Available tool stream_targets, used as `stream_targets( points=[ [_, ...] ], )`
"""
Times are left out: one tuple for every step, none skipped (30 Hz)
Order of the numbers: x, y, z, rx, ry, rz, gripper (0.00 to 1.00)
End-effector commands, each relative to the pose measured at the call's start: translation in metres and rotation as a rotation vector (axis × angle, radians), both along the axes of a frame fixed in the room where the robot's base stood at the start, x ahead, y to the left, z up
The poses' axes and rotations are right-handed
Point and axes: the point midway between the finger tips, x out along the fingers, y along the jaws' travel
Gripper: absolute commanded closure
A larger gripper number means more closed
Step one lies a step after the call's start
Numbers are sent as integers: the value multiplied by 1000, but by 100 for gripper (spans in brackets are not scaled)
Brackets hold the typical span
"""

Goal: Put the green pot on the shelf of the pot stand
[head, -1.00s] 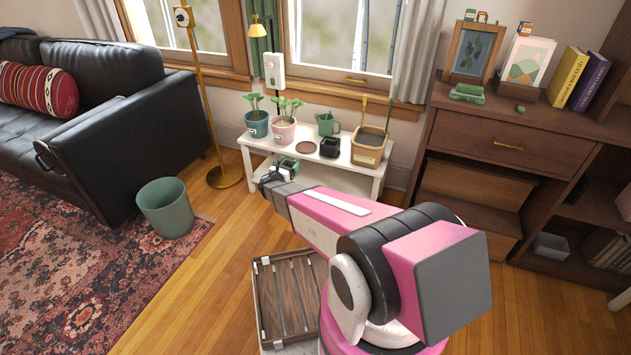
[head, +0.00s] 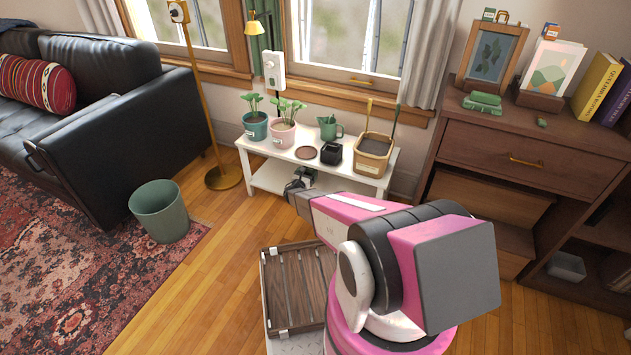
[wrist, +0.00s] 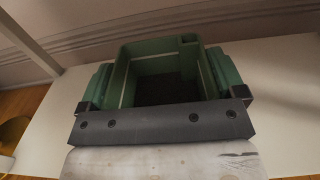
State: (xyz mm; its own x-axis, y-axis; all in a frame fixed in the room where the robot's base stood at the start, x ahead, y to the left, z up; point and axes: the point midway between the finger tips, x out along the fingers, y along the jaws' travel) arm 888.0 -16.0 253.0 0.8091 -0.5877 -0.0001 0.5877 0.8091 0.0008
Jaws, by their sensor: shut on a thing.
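The green pot (wrist: 122,72), square and open-topped with side ridges, fills the middle of the wrist view. My gripper (wrist: 163,100) is shut on it, a dark fingertip at each side. White surface shows around the pot; I cannot tell whether its base touches it. In the head view my gripper (head: 299,186) is at the front of the white pot stand (head: 345,178), below its top, at the level of the lower shelf (head: 268,178). The pot is not clearly visible there, hidden by the top and my gripper.
The stand's top holds a teal plant pot (head: 255,128), a pink plant pot (head: 282,135), a brown saucer (head: 306,153), a black pot (head: 331,153), a green jug (head: 328,128) and a tan planter (head: 372,157). A stand leg (wrist: 28,42) is left of the held pot.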

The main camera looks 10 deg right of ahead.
Motion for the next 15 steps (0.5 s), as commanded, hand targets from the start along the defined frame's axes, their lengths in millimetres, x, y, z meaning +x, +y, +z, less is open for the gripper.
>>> stream_targets(
  points=[
    [7,-11,-9,-1,1,-2,36],
    [10,-16,-12,-2,0,-2,36],
    [13,-22,-16,-2,0,-2,36],
    [15,-26,-19,-1,0,-2,36],
    [17,-31,-22,-1,1,-2,36],
    [19,-35,-25,-1,0,-1,36],
    [21,-39,-27,-1,1,-1,36],
    [22,-41,-29,-1,1,-1,36],
    [23,-44,-30,-1,1,-1,36],
    [24,-45,-31,-1,1,0,36],
    [24,-46,-32,-1,1,0,36],
    [24,-47,-33,-1,1,0,36],
    [24,-47,-34,-1,1,0,36],
    [24,-47,-35,-1,1,0,36],
    [25,-47,-39,-2,1,1,36]
  ],
)
